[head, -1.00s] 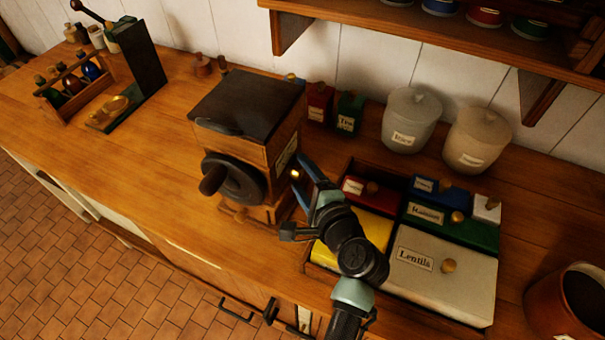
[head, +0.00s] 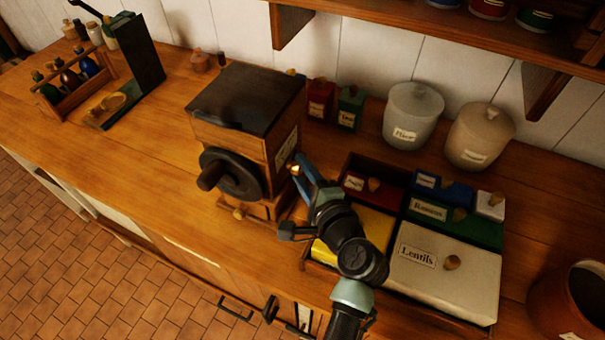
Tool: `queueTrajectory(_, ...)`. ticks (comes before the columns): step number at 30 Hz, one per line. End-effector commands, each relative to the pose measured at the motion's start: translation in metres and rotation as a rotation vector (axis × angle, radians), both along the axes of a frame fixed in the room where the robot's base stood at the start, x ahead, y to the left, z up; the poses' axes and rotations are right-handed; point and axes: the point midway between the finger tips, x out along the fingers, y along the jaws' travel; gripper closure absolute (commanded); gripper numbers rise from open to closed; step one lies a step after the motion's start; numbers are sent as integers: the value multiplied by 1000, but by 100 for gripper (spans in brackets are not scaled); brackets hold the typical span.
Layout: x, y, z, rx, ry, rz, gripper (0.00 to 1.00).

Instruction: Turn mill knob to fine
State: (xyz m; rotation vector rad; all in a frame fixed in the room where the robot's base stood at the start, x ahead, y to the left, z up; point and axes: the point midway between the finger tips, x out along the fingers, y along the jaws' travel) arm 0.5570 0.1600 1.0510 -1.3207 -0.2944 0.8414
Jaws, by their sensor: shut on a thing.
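The mill (head: 240,130) is a wooden box with a dark top, standing on the counter. A black wheel with a dark handle (head: 229,174) is on its front face, and a small drawer with a round knob (head: 239,213) is at its base. A pale label (head: 286,146) is on its right side. My gripper (head: 298,170) is at that right side, just below the label, shut on a small brass-coloured knob (head: 295,169). The gripper's fingers hide part of the knob, and its exact setting cannot be read.
A tray (head: 352,165) of labelled boxes lies right of the mill, under my arm. Red and green tins (head: 349,108) and two pale jars (head: 413,115) stand behind. A shelf (head: 440,40) overhangs the back. The counter left of the mill is mostly clear.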

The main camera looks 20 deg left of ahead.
Motion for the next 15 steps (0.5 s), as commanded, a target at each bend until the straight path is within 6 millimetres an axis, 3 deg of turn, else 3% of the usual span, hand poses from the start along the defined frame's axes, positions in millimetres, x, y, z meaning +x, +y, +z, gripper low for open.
queueTrajectory(1, 0, 0, -8, -1, -30, 0, 100)
queueTrajectory(15, 0, 0, -11, -9, -263, -1, 100)
